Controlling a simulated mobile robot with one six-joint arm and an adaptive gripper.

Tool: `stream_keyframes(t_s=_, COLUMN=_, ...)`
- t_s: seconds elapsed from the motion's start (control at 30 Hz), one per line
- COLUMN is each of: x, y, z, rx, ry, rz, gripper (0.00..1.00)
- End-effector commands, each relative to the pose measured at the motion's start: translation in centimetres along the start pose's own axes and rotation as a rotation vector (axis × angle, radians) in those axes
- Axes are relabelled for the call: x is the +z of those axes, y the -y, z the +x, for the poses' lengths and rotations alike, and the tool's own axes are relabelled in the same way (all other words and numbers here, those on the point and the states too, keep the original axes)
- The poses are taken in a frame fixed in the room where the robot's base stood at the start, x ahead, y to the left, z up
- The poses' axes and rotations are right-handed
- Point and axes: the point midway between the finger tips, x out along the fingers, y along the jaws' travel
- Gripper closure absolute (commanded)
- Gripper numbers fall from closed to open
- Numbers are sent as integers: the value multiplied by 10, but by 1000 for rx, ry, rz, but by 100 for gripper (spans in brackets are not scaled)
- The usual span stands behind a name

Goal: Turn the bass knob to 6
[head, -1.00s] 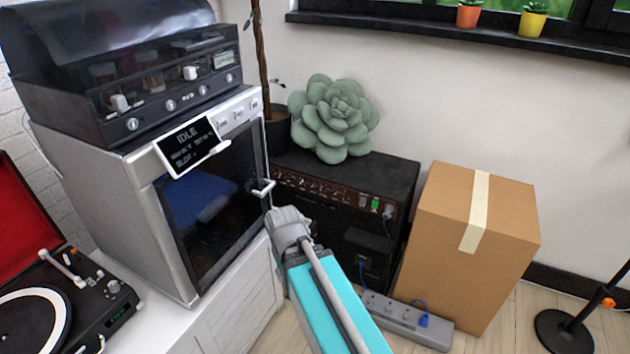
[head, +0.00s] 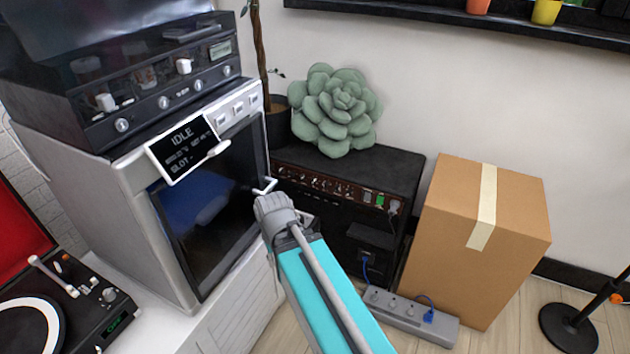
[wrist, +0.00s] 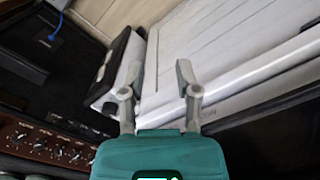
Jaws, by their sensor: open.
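The black amplifier (head: 405,165) stands on the floor against the wall, with a brown control panel (head: 315,183) carrying a row of small knobs along its upper front. The same panel shows at the lower left of the wrist view (wrist: 40,145). I cannot tell which knob is the bass or read its setting. My gripper is open and empty in the wrist view (wrist: 158,92), with the white cabinet behind its fingers. In the head view my arm reaches toward the oven handle, left of the panel; its fingertips are hard to make out there.
A green succulent cushion (head: 335,110) sits on the amplifier. A cardboard box (head: 475,240) and a power strip (head: 410,318) are to its right. A turntable (head: 100,310) is at lower left.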

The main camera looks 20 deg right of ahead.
Motion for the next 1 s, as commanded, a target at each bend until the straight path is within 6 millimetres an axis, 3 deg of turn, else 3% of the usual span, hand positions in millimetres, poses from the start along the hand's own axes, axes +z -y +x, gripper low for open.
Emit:
stream_keyframes(t_s=0.27, x=-13, y=-8, z=-7, rx=-4, ry=-24, rz=43, gripper=58)
stream_keyframes(t_s=0.47, x=-51, y=-34, z=-26, rx=-21, ry=-106, rz=187, gripper=58)
stream_keyframes(t_s=0.67, x=-107, y=-86, z=-57, rx=-53, ry=-237, rz=427, gripper=58)
stream_keyframes(t_s=0.8, x=-145, y=-133, z=-82, rx=-85, ry=-341, rz=614, gripper=58)
stream_keyframes(t_s=1.0, x=-181, y=-192, z=-110, rx=-131, ry=-461, rz=826, gripper=58)
